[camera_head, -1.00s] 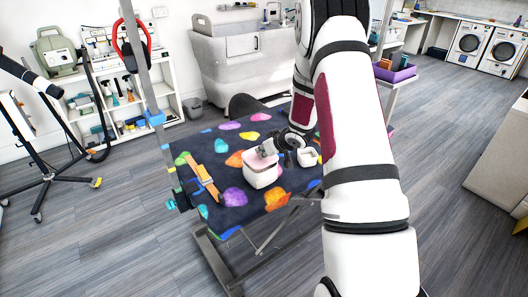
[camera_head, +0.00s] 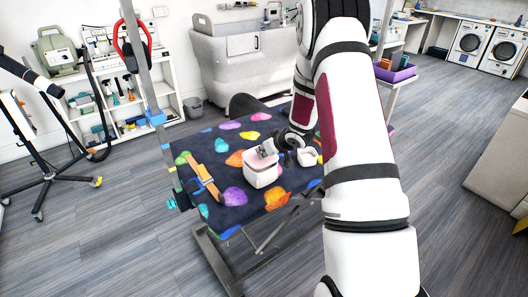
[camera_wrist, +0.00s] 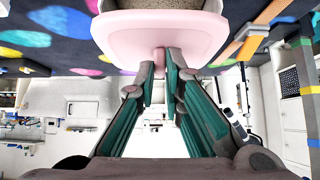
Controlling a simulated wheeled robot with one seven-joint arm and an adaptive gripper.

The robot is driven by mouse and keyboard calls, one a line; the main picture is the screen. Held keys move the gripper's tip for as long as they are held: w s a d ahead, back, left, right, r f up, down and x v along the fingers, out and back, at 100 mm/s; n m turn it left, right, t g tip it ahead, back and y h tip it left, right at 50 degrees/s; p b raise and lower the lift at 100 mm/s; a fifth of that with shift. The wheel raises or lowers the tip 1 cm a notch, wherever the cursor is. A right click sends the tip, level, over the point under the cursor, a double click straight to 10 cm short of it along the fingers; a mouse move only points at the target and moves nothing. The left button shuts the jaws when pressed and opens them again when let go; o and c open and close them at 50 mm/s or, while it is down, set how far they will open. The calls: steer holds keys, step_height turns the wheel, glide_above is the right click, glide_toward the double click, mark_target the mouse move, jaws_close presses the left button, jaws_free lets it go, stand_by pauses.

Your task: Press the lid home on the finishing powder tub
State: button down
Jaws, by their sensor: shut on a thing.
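The finishing powder tub (camera_head: 262,179) is a white, rounded box on the patterned table top. Its pink lid (camera_head: 264,161) lies over its top; the lid also fills the upper middle of the wrist view (camera_wrist: 160,33). My gripper (camera_head: 268,150) is above the lid. In the wrist view its green-sided fingers (camera_wrist: 160,78) are closed on the small pink knob of the lid. A speckled grey-beige patch shows beyond the lid at the top edge; I cannot tell what it is. Whether the lid is fully seated cannot be told.
A small white open dish (camera_head: 307,156) stands just right of the tub. A brown strap (camera_head: 207,182) lies across the table's left side, near an upright grey post (camera_head: 145,80). The dark table top (camera_head: 232,207) with bright patches is otherwise mostly clear.

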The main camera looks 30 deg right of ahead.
steer(key=shift+f+b, duration=0.45)
steer(key=shift+f, duration=0.5)
steer(key=c, duration=1.6)
jaws_free()
steer(key=v, duration=1.2)
